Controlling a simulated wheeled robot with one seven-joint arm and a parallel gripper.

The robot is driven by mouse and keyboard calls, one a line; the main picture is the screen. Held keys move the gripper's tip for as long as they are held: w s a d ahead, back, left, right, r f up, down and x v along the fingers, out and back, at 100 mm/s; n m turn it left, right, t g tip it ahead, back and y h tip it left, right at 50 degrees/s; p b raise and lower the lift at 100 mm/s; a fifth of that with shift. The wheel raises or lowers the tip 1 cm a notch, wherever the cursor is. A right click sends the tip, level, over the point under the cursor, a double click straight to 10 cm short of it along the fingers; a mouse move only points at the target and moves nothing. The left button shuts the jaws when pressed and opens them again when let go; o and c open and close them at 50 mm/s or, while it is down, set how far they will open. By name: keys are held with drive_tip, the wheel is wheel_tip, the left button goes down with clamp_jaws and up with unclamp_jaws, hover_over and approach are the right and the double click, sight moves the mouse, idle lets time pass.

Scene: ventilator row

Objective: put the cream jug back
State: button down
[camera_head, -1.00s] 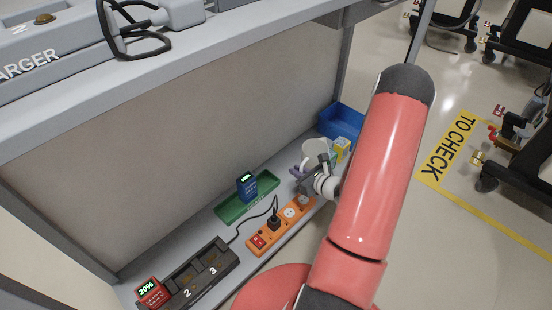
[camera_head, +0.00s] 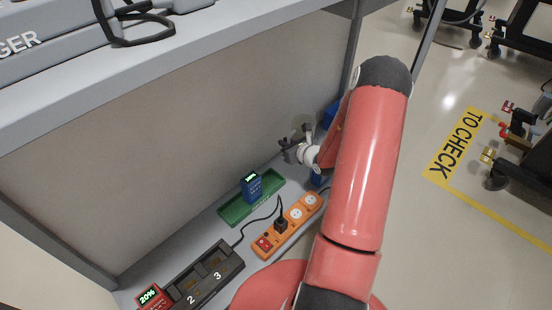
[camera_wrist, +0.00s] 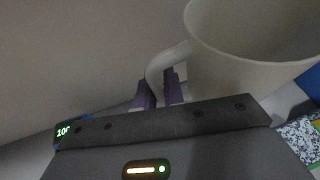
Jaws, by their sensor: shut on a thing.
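The cream jug (camera_wrist: 240,75) fills the upper right of the wrist view, with its open rim and its handle showing. My gripper (camera_wrist: 160,90) is shut on the handle, with one purple finger on each side of it. In the head view the jug (camera_head: 303,124) is small and greyish, just above my gripper (camera_head: 290,150). It appears to be held above the low shelf (camera_head: 215,230), in front of the back panel. My arm hides part of the area on its right.
A green tray (camera_head: 232,213) holds a blue device (camera_head: 251,188). An orange power strip (camera_head: 290,225) with a black plug lies beside it. A black charging dock (camera_head: 210,275) and a red device (camera_head: 152,298) are at the front left. A blue bin (camera_head: 331,113) is partly behind my arm.

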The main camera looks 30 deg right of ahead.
drive_tip(key=w, duration=0.1)
drive_tip(key=w+a, duration=0.1)
drive_tip(key=w, duration=0.2)
drive_tip(key=shift+w+a, duration=0.15)
drive_tip(key=shift+a, duration=0.15)
wheel_tip(320, 180, down, 6)
drive_tip(key=shift+f+b, duration=0.1)
drive_tip(key=shift+b, duration=0.6)
wheel_tip(320, 180, down, 5)
drive_tip(key=shift+r+b, duration=0.1)
drive_tip(key=shift+b, duration=0.4)
drive_tip(key=shift+w+f, duration=0.25)
drive_tip(key=shift+f, duration=0.05)
drive_tip(key=c, duration=1.5)
unclamp_jaws()
